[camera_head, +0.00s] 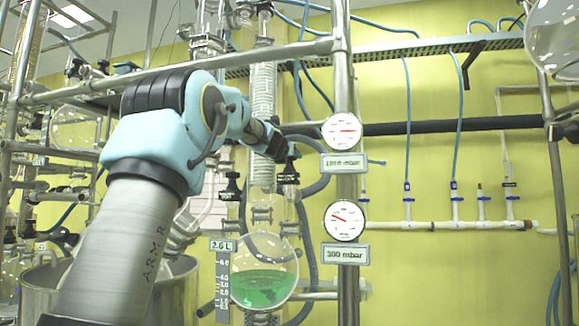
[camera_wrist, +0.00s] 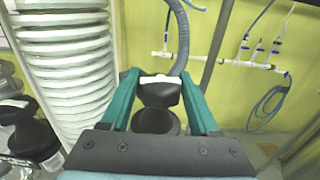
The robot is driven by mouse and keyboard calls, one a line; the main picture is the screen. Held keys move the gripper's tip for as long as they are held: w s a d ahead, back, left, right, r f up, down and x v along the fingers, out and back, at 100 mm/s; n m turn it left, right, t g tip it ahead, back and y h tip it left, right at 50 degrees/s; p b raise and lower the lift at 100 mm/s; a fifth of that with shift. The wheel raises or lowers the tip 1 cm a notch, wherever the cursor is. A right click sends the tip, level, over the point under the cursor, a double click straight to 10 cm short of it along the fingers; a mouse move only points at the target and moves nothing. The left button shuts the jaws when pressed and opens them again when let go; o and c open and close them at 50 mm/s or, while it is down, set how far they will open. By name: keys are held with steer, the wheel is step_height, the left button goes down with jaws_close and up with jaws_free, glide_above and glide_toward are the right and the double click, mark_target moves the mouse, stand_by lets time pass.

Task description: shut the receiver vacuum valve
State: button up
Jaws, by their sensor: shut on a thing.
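My gripper (camera_head: 287,158) is at the right of the coiled glass condenser, above the round receiver flask (camera_head: 264,285) with green liquid in it. In the wrist view its two teal fingers (camera_wrist: 160,88) are shut on a black valve knob (camera_wrist: 157,122), one finger on each side. The knob has a white strip across its top. In the head view the black knob (camera_head: 288,177) shows just below my gripper, with a pale label on it. Its exact turn cannot be told.
The condenser (camera_wrist: 65,60) stands close at the left of my gripper. Another black knob (camera_head: 232,186) is left of it. A metal post (camera_head: 346,190) at the right carries an upper gauge (camera_head: 342,131) and a lower gauge (camera_head: 344,220). A grey hose (camera_wrist: 181,35) runs behind the held knob.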

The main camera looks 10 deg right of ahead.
steer(key=m+g+h+b, duration=0.1)
steer(key=m+h+b, duration=0.1)
steer(key=h, duration=0.1)
steer(key=shift+w+a+f+g, duration=0.1)
steer(key=shift+a+f+g, duration=0.1)
steer(key=shift+g, duration=0.2)
steer(key=shift+r+m+g+h, duration=0.2)
steer(key=shift+m+g+h, duration=0.7)
steer(key=m+g+h+p, duration=0.2)
steer(key=g+p, duration=0.1)
steer(key=m+g+h+p, duration=0.1)
steer(key=p, duration=0.1)
steer(key=shift+d+r+m+g, duration=0.1)
steer(key=shift+r+m+g, duration=0.15)
steer(key=shift+m+g, duration=0.05)
steer(key=shift+f+m+g+h+p, duration=0.15)
steer(key=shift+m+g+h+p, duration=0.35)
steer(key=shift+g+p, duration=0.5)
steer(key=shift+f, duration=0.1)
steer(key=o, duration=1.4)
steer(key=shift+d, duration=0.1)
steer(key=shift+f+t+b, duration=0.15)
steer(key=shift+t+b, duration=0.15)
steer(key=shift+b, duration=0.25)
